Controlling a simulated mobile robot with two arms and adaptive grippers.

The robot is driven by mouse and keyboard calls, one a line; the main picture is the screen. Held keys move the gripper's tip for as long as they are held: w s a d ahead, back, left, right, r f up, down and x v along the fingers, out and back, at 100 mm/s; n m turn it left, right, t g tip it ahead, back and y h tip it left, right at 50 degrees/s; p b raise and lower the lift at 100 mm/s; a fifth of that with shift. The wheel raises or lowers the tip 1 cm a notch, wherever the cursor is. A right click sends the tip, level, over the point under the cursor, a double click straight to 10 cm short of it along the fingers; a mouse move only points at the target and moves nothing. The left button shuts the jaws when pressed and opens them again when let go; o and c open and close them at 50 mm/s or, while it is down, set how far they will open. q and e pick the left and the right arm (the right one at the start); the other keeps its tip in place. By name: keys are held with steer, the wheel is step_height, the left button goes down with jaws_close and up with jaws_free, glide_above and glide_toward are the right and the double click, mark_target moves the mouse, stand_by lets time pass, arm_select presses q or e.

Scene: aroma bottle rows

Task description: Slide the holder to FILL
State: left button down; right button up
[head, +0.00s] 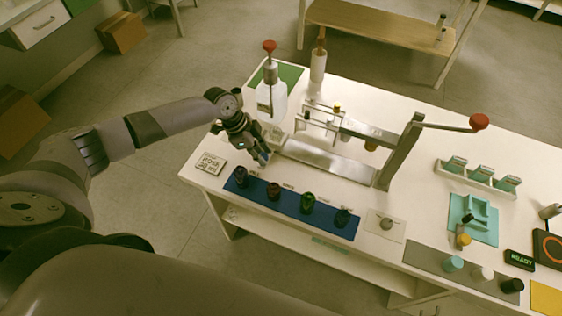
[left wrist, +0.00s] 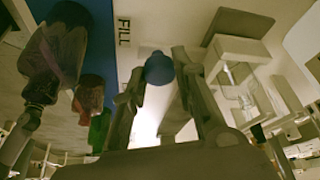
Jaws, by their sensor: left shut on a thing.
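My left gripper (head: 262,152) is at the left end of the metal track (head: 325,162) on the white bench. It is shut on a small blue knob, which shows between the fingers in the left wrist view (left wrist: 159,68). Whether this knob belongs to the holder is hidden by the gripper. The word FILL (left wrist: 124,33) is printed on the white surface beside the fingers in the left wrist view. A white block with a clear vessel (left wrist: 240,80) is right of the fingers there. My right gripper is not in view.
A blue mat (head: 290,207) with several dark bottles lies in front of the gripper. A red-knobbed pump dispenser (head: 272,95) stands behind it. A lever press with a red knob (head: 479,121) stands to the right. A lettered card (head: 209,164) lies at the left edge.

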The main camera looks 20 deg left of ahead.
arm_select(q)
steer(key=shift+a, duration=0.85)
steer(key=shift+w, duration=0.1)
steer(key=c, duration=1.3)
jaws_free()
steer(key=v, duration=1.2)
